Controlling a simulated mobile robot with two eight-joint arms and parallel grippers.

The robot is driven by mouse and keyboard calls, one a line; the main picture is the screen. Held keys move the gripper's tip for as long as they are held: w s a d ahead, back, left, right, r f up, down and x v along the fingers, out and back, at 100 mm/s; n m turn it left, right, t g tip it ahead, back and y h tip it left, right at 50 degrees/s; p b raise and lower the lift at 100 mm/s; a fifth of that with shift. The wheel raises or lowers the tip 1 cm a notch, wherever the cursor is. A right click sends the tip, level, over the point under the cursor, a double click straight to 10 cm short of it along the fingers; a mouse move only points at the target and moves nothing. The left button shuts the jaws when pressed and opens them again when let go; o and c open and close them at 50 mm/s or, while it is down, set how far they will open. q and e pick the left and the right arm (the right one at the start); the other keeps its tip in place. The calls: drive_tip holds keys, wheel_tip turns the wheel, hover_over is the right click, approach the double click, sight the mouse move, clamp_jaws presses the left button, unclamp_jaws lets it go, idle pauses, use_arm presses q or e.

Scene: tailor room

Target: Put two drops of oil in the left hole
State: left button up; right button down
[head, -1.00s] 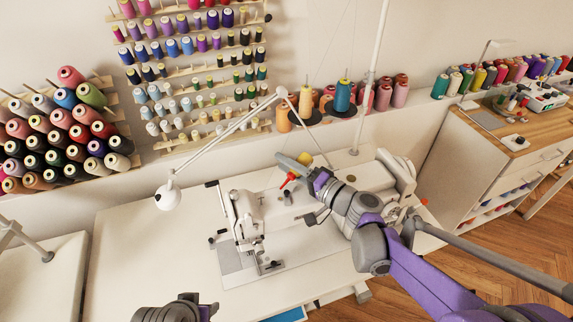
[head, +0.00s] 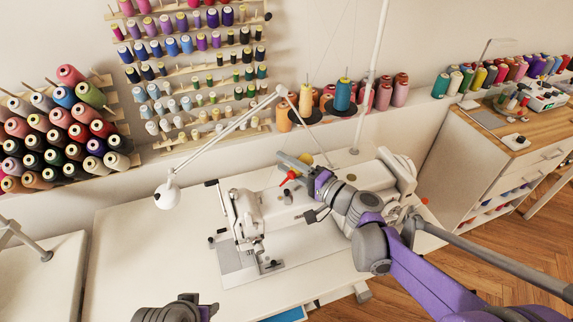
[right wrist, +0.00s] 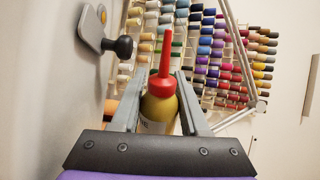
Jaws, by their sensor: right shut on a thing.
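My right gripper (head: 297,165) is shut on a small oil bottle. In the right wrist view the bottle (right wrist: 160,108) has a yellow body and a long red nozzle, held between the two grey fingers (right wrist: 157,102). In the head view the red nozzle (head: 289,177) points to the lower left, so the bottle looks tilted. It is over the top of the white sewing machine (head: 275,206). Small dark spots or knobs (head: 287,196) show on the machine top below the nozzle; I cannot tell which is the left hole.
The machine stands on a white table (head: 150,245) with clear room at its left. A thread stand pole (head: 366,95) with cones rises behind. A black knob (right wrist: 124,47) is close left of the bottle in the right wrist view.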

drive_tip(key=shift+f+m, duration=0.2)
drive_tip(key=shift+m, duration=0.8)
drive_tip(key=shift+s+a+r+m, duration=0.1)
drive_tip(key=shift+r+m, duration=0.25)
drive_tip(key=shift+m, duration=0.6)
drive_tip(key=shift+s+a+r+m, duration=0.15)
drive_tip(key=shift+r+m, duration=0.25)
drive_tip(key=shift+m, duration=0.5)
drive_tip(key=shift+s+r+m, duration=0.1)
drive_tip(key=shift+r+m, duration=0.25)
drive_tip(key=shift+m, duration=0.6)
